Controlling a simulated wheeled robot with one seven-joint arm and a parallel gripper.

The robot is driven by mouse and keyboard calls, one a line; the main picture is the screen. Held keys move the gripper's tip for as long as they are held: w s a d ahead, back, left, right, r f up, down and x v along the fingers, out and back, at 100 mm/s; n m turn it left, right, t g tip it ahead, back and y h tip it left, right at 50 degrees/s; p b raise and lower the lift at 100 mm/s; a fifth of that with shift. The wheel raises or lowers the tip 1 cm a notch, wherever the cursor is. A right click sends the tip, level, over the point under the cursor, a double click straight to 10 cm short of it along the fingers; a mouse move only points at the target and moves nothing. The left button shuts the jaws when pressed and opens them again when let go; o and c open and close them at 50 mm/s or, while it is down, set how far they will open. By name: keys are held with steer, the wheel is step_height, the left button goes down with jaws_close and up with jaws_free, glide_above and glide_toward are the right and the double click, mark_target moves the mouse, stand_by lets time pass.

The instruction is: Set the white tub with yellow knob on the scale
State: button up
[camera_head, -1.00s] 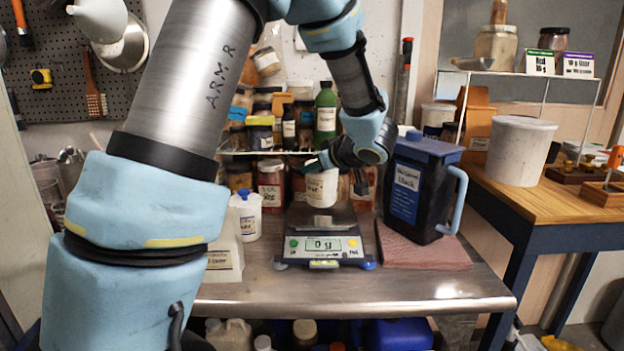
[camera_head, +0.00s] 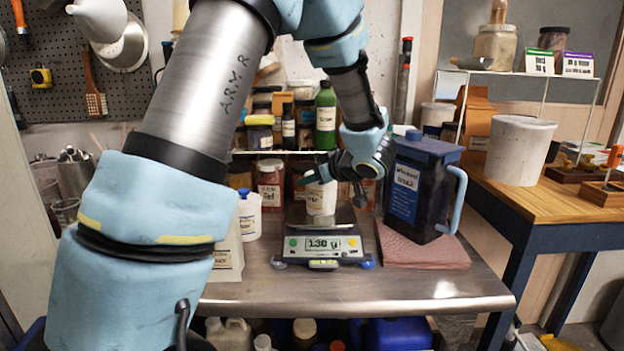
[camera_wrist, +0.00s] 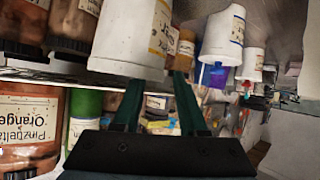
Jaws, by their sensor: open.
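The white tub (camera_head: 321,199) stands upright on the pan of the scale (camera_head: 322,246), and the display shows a reading that looks like 130 g. My gripper (camera_head: 312,176) is at the tub's upper part, with its jaws open. The gripper and wrist cover the tub's top, so I cannot see the yellow knob. In the wrist view the white tub (camera_wrist: 128,40) is large and close, beyond the two dark green fingers (camera_wrist: 158,85). I cannot tell whether a finger still touches it.
A dark jug with a blue lid (camera_head: 418,190) stands on a reddish mat (camera_head: 425,250) right of the scale. A white bottle with a blue cap (camera_head: 249,215) stands to the left. A shelf of jars (camera_head: 290,152) is close behind. The bench front (camera_head: 400,290) is clear.

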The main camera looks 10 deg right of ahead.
steer(key=shift+r, duration=0.2)
steer(key=b+v, duration=0.1)
steer(key=v, duration=1.1)
steer(key=shift+f, duration=0.1)
